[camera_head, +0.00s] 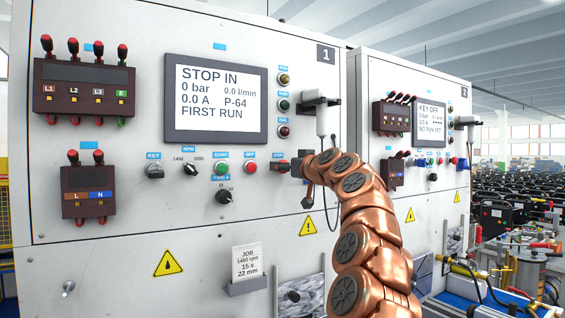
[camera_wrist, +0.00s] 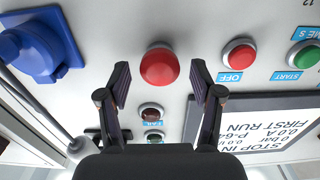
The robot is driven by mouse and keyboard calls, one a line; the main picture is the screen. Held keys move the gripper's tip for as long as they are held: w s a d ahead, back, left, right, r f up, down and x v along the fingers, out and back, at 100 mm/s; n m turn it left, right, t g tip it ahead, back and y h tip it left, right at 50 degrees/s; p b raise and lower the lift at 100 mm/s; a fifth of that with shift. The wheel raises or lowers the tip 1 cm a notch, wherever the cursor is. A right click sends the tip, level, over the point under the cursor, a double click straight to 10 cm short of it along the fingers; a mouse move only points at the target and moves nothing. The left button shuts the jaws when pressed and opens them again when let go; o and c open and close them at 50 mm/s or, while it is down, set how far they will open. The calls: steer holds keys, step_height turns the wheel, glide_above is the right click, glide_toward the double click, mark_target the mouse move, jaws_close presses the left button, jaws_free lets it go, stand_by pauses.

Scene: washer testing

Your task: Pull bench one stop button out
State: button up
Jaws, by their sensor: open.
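The red mushroom-shaped stop button (camera_wrist: 159,67) shows in the wrist view on the pale panel of bench one (camera_head: 335,90). My gripper (camera_wrist: 160,76) is open, with one dark finger on each side of the button and visible gaps between. In the head view my gripper (camera_head: 292,166) is at the panel beside the STOP label and mostly hides the button. The bench one screen (camera_head: 215,100) reads STOP IN, 0 bar, 0.0 A, P-64, FIRST RUN.
The red OFF button (camera_head: 250,167), green START button (camera_head: 221,168) and a black knob (camera_head: 223,197) are left of my gripper. A blue socket (camera_wrist: 40,45) is near the button in the wrist view. Bench two (camera_head: 425,75) stands to the right.

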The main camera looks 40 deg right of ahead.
steer(key=shift+w+p, duration=0.35)
steer(key=shift+w, duration=0.6)
jaws_close()
